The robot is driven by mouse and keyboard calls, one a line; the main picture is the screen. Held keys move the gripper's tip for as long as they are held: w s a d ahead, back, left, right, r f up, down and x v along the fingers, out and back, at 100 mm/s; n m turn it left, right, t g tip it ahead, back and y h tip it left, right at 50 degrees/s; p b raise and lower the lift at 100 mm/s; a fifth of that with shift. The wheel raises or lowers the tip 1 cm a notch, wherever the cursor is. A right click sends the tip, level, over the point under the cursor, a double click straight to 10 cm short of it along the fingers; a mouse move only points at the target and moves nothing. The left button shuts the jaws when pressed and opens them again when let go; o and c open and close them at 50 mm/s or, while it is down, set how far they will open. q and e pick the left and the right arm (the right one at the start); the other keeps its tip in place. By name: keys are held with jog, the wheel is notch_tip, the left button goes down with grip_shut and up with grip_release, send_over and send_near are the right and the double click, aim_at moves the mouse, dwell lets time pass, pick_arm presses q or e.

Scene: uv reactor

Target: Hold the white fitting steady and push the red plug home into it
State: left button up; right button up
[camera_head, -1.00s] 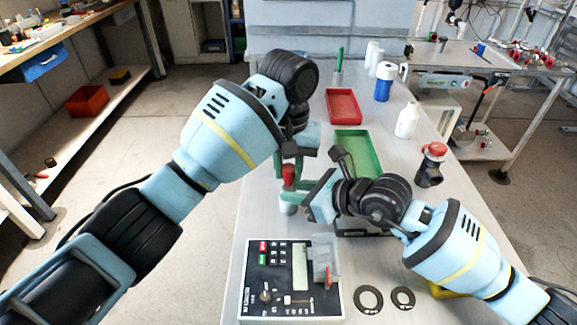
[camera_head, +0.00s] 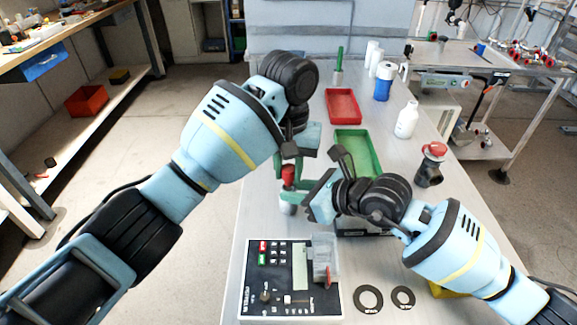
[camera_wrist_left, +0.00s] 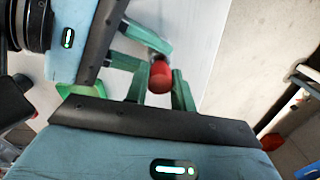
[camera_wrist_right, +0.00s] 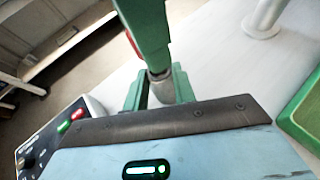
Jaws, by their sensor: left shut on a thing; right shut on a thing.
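The red plug (camera_head: 289,176) is held upright between the green fingers of my left gripper (camera_head: 288,172), which is shut on it. The plug also shows in the left wrist view (camera_wrist_left: 160,77). The white fitting (camera_head: 287,207), greyish in this light, is directly below the plug. My right gripper (camera_head: 295,200) is shut on the fitting from the right, and the fitting also shows between its fingers in the right wrist view (camera_wrist_right: 161,90). The fingers hide the joint between plug and fitting, so I cannot tell how deep the plug sits.
A control box (camera_head: 291,280) stands in front, with two black rings (camera_head: 369,299) to its right. A green tray (camera_head: 374,148) and a red tray (camera_head: 343,90) lie behind. A black fitting with a red cap (camera_head: 431,165) and a white bottle (camera_head: 407,119) stand at right.

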pick_arm(q)
jog(key=shift+f, duration=0.85)
jog(key=shift+r, duration=0.1)
jog(key=shift+r, duration=0.4)
jog(key=shift+f, duration=0.35)
dwell(1.8)
jog(key=shift+r, duration=0.35)
jog(key=shift+f, duration=0.35)
dwell(1.9)
jog(key=shift+r, duration=0.35)
dwell(1.6)
